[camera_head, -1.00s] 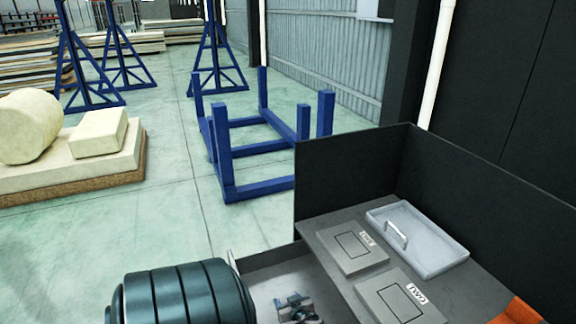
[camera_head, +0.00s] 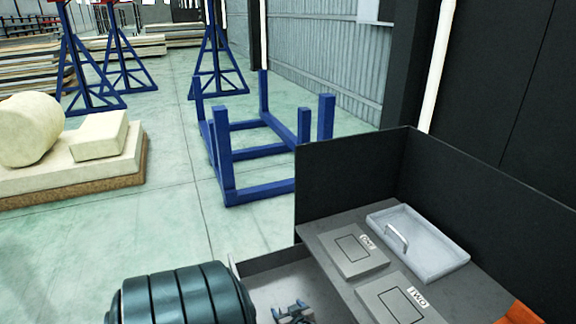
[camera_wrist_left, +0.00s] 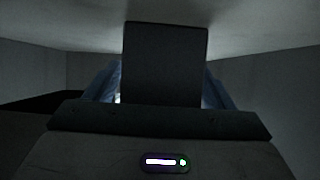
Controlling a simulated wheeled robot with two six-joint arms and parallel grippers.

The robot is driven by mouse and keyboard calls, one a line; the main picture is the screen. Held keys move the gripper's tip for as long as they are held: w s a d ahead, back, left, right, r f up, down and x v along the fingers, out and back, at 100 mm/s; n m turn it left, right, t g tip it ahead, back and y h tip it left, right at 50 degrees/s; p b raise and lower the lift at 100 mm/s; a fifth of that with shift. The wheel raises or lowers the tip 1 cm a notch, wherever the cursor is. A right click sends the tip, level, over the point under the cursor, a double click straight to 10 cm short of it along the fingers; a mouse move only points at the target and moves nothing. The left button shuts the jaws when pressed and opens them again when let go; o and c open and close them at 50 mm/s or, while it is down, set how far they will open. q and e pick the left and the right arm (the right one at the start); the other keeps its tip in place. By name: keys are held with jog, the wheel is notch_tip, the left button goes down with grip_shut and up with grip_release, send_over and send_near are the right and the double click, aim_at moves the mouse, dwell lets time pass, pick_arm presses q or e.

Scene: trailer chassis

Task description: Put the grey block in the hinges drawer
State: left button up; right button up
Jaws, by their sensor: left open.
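My left gripper (camera_head: 293,312) is low inside an open drawer (camera_head: 262,285) with a light grey floor, at the bottom of the head view. The left wrist view shows its bluish fingers (camera_wrist_left: 162,88) apart, with pale drawer walls on both sides. A dark upright rectangular shape stands between the fingers there. It is too dark to tell whether this is the grey block. I cannot make out the grey block for certain in the head view, and no hinges label is readable. My right gripper is not in view.
Right of the drawer, a grey worktop carries panels marked ONE (camera_head: 350,250) and TWO (camera_head: 398,302) and a pale tray (camera_head: 440,262) with a handle. Dark upright panels (camera_head: 350,180) border it. An orange item (camera_head: 525,312) is bottom right.

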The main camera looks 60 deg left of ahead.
pick_arm(q)
jog(key=b+v, duration=0.1)
jog(key=v, duration=0.5)
jog(key=shift+s+d, duration=0.1)
jog(key=shift+d, duration=0.1)
jog(key=shift+d+r, duration=0.45)
jog(key=shift+d, duration=0.05)
